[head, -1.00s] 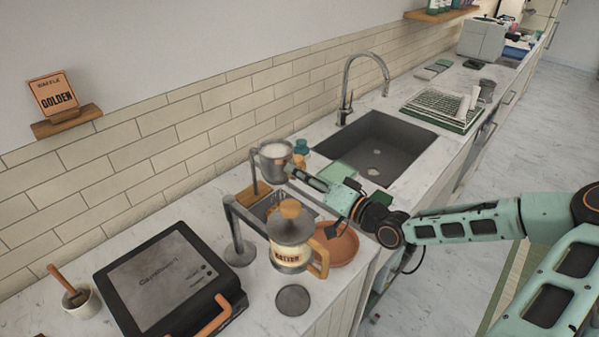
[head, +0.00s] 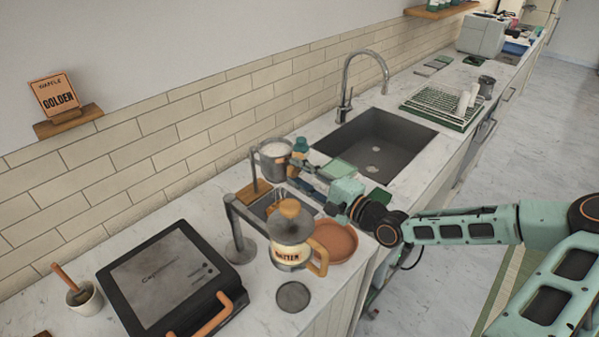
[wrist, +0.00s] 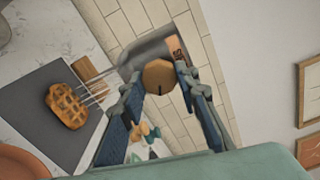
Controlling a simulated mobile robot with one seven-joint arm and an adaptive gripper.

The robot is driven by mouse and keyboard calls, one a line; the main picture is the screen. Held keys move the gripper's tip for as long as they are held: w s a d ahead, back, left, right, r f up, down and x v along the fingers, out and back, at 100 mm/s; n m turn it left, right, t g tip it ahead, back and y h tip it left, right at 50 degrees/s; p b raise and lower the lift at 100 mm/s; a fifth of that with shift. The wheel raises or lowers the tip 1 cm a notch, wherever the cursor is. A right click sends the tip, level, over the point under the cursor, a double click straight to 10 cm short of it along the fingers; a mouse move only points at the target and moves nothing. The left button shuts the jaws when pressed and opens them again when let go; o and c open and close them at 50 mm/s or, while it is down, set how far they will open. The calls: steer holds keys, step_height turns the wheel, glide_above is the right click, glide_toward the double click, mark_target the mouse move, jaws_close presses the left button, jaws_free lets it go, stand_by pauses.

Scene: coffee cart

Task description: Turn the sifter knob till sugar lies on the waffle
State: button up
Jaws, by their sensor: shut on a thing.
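The sifter (head: 275,152) is a grey metal cup with white sugar inside, held on a stand behind the batter jug. Its round wooden knob (wrist: 158,76) sits between my two fingertips in the wrist view, with a dark mark on its face. My gripper (wrist: 158,80) is shut on the knob. The waffle (wrist: 66,106) is golden brown with an open grid, at the metal prongs over a dark grey surface (wrist: 30,105). No white sugar shows on it from here. I cannot make the waffle out clearly in the head view.
The batter jug (head: 290,235) stands on its holder in front of the sifter. A terracotta dish (head: 335,242) lies below my wrist. The waffle iron (head: 175,278) is closed at the front left. The sink (head: 375,145) is behind my arm.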

mark_target(298, 172)
steer(key=m, duration=0.6)
steer(key=shift+f+b, duration=0.15)
steer(key=shift+b, duration=0.25)
steer(key=shift+m+b, duration=0.9)
steer(key=shift+m, duration=1.6)
steer(key=o, duration=1.2)
steer(key=shift+c, duration=0.2)
steer(key=shift+s, duration=0.1)
steer(key=v, duration=0.5)
steer(key=shift+d, duration=0.1)
steer(key=v, duration=0.6)
steer(key=shift+s+d, duration=0.2)
steer(key=shift+s, duration=0.05)
